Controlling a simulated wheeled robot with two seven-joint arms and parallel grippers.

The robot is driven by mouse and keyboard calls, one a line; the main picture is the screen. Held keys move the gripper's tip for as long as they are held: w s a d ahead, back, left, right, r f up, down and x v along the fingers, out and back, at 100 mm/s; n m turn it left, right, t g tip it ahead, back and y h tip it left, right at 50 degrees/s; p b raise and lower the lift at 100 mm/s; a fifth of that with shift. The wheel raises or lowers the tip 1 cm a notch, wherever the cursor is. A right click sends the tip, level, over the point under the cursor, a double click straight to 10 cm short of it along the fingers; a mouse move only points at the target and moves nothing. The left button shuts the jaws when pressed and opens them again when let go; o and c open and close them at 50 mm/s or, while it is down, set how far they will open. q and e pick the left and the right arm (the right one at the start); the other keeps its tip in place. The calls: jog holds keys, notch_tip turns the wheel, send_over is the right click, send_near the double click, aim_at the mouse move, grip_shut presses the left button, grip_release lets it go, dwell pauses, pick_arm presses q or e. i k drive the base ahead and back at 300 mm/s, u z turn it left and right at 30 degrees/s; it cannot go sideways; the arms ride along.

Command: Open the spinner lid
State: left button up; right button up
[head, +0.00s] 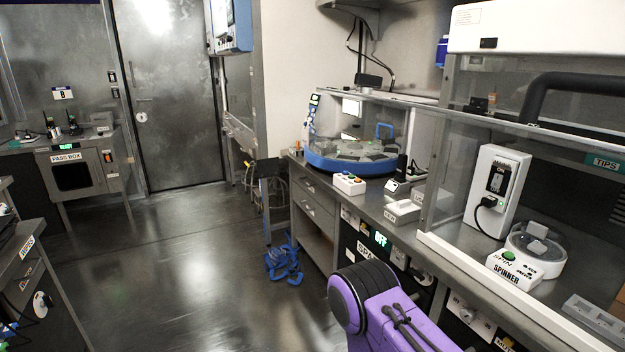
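The white spinner (512,270) stands on the bench inside the clear-walled hood at the right, with a green button and a "SPINNER" label on its front. Its round, see-through lid (556,246) appears to lie down over the round bowl, with a pale grey block shape at its middle. The picture is too small to tell whether the lid is fully closed. Neither of my grippers is in view. A purple and black part of my own arm shows at the bottom middle, lower than the bench and apart from the spinner.
A white power switch box (497,191) with a black plug stands behind the spinner. A grey rack (594,318) lies to its right. The hood's clear side panel and white front edge (500,290) border the space. A blue round machine (360,160) stands farther left. Open floor lies left.

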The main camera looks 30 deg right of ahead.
aim_at(551, 233)
jog(key=i, duration=1.15)
jog(key=z, duration=2.3)
